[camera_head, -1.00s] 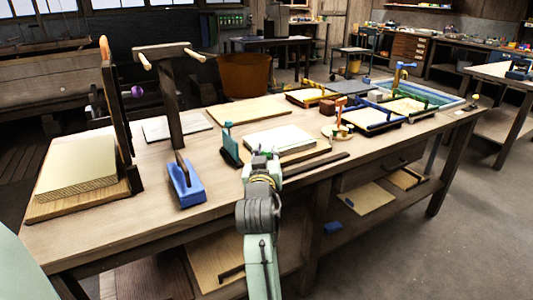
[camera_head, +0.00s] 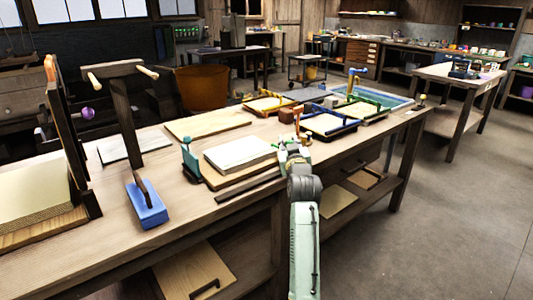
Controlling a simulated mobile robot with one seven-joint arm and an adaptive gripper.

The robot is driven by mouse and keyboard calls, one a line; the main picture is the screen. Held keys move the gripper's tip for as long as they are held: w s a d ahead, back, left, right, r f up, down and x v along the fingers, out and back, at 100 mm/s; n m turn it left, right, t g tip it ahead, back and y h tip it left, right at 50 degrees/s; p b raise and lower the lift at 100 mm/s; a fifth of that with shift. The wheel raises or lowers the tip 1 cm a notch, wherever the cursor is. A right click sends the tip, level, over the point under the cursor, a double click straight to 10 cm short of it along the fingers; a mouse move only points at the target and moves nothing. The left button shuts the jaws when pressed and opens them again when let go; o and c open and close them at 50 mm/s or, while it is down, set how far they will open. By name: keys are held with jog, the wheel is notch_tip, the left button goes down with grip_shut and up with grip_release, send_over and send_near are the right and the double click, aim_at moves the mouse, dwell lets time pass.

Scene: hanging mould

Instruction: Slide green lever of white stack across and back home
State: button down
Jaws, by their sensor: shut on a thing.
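The white stack (camera_head: 238,152) is a pale block of sheets lying flat on a brown board (camera_head: 212,180) on the long workbench. A teal upright clamp-like piece (camera_head: 190,162) stands at its left end. My gripper (camera_head: 290,150) is at the right end of the stack, reached over from the bench's front edge. It is shut on the green lever (camera_head: 275,144), of which only a small green tip shows beside the fingers. The fingers and wrist hide the rest of the lever. A dark straight bar (camera_head: 247,188) lies along the bench in front of the board.
A blue block with a dark handle (camera_head: 147,205) stands front left. A T-shaped wooden post (camera_head: 125,110) rises behind it. Blue and yellow framed trays (camera_head: 328,124) crowd the bench right of my gripper. A flat wooden board (camera_head: 207,124) lies behind the stack.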

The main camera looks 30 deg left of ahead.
jog(key=w, duration=0.1)
jog(key=w+d, duration=0.1)
jog(key=w, duration=0.1)
jog(key=w+d, duration=0.1)
jog(key=w, duration=0.1)
jog(key=shift+w+d+b, duration=0.1)
jog(key=shift+b, duration=0.3)
jog(key=shift+w+d+r, duration=0.15)
jog(key=shift+w+d, duration=0.05)
jog(key=shift+w, duration=0.1)
jog(key=c, duration=1.3)
grip_release()
jog(key=shift+w, duration=0.1)
jog(key=shift+s+d, duration=0.25)
jog(key=shift+s, duration=0.25)
jog(key=v, duration=1.1)
